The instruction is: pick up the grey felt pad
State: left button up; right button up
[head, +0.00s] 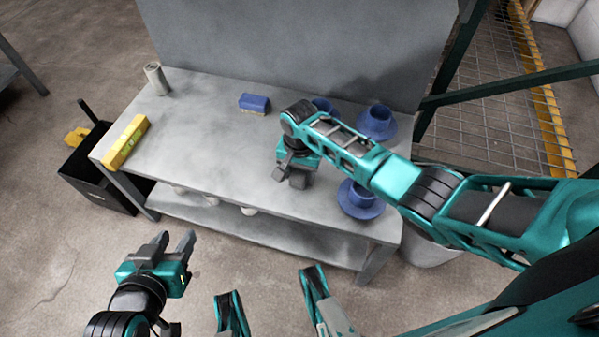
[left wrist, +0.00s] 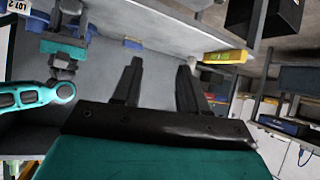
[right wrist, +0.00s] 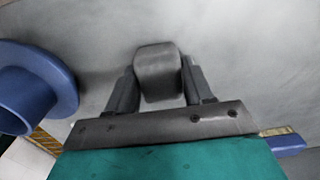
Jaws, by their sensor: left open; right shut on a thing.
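The grey felt pad (right wrist: 160,72) is a small rounded dark grey block between the fingers of my right gripper (right wrist: 157,85). In the head view the pad (head: 299,181) shows below the right gripper (head: 291,168), over the right middle of the table. The right gripper is shut on it. I cannot tell whether the pad touches the tabletop. My left gripper (head: 177,240) is open and empty, in front of the table's front edge. In the left wrist view its two fingers (left wrist: 158,68) stand apart with nothing between them.
The table's left middle is clear.

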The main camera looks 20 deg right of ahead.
aim_at(300, 172)
notch_tip(300, 172, up, 20)
jog(key=p, duration=0.8)
jog(key=shift+f+p, duration=0.15)
jog(key=shift+p, duration=0.15)
